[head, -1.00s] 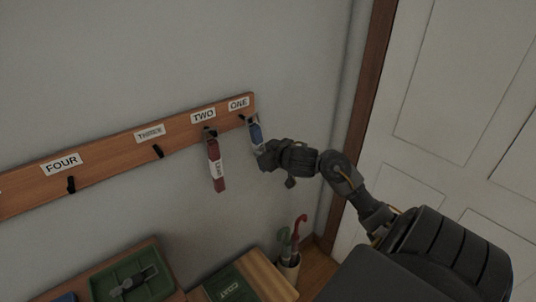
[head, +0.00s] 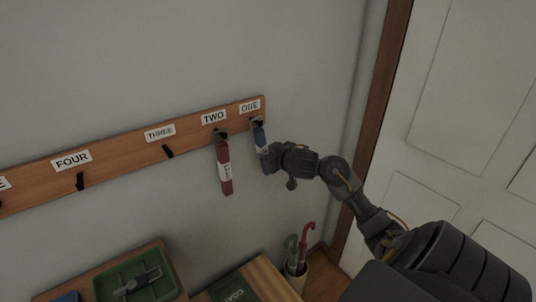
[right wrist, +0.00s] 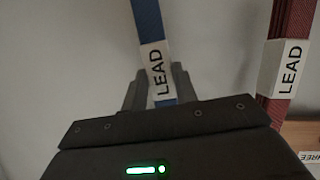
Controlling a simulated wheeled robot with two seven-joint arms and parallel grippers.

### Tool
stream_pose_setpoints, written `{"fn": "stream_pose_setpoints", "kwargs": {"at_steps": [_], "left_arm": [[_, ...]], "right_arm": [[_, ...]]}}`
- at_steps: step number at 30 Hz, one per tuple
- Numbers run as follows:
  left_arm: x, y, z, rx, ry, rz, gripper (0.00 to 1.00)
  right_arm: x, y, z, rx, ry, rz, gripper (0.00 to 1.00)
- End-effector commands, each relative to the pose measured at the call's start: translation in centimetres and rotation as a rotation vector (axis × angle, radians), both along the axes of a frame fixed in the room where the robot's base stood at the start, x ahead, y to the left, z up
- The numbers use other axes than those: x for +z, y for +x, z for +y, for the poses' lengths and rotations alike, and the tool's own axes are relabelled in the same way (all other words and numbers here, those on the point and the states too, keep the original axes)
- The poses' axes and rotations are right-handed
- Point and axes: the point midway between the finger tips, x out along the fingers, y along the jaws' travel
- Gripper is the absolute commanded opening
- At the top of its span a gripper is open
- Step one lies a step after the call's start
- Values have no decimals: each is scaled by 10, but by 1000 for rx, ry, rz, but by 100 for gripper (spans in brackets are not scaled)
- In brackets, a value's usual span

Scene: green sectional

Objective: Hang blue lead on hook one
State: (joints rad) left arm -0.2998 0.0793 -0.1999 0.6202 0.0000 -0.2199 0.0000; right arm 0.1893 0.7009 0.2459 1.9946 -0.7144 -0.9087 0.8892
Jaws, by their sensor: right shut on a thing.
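The blue lead (head: 260,137) is a flat strap with a white "LEAD" label. It hangs nearly upright just under the "ONE" label (head: 249,107), its top end at hook one (head: 253,119). I cannot tell whether its top loop is around the hook or only in front of it. My right gripper (head: 266,156) is shut on the lower part of the blue lead. In the right wrist view, the blue lead (right wrist: 147,22) runs up from between the two fingers (right wrist: 156,88). My left gripper is not in view.
A red lead (head: 224,165) hangs on hook two, close left of the blue one. Hooks three (head: 168,151) and four (head: 80,181) are bare. Below are a green tray (head: 172,287), a wooden surface with a green book (head: 236,288) and an umbrella stand (head: 296,274). A door (head: 460,100) is at the right.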

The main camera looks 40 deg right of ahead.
Motion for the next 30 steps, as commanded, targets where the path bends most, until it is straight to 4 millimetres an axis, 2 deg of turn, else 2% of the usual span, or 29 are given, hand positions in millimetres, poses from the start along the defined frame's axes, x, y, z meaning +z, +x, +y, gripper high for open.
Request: {"fn": "stream_pose_setpoints", "kwargs": {"at_steps": [13,14,19,30], "left_arm": [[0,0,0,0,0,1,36],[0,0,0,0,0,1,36],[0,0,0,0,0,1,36],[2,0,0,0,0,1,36]], "right_arm": [[0,0,0,0,0,0,14],[0,0,0,0,0,0,33],[0,0,0,0,0,0,54],[3,-6,1,1,-3,2,54]]}}
